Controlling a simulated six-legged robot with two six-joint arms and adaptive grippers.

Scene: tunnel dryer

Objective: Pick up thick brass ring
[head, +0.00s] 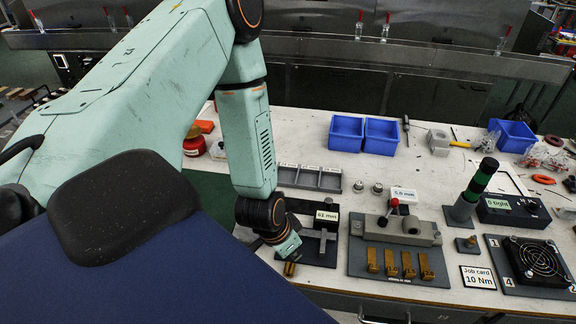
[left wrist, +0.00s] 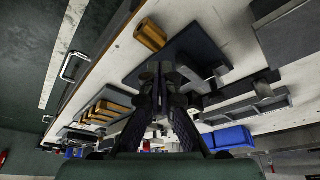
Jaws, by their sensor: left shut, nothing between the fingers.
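The thick brass ring (left wrist: 150,35) appears as a short gold-brown cylinder near the bench's front edge, beside a dark plate (left wrist: 190,52). In the head view a small brass piece (head: 289,269), which looks like the same ring, shows just below my left gripper (head: 291,247). My left gripper also shows in the left wrist view (left wrist: 163,76); its fingers are together over the dark plate, with nothing held. The ring lies apart from the fingertips. My right gripper is not in view.
A grey fixture plate (head: 385,262) with several brass blocks stands right of the gripper. A "61 mm" label (head: 326,216) stands behind it on the dark plate. A grey divided tray (head: 310,178) and blue bins (head: 346,134) are farther back. A fan unit (head: 537,262) sits at the right.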

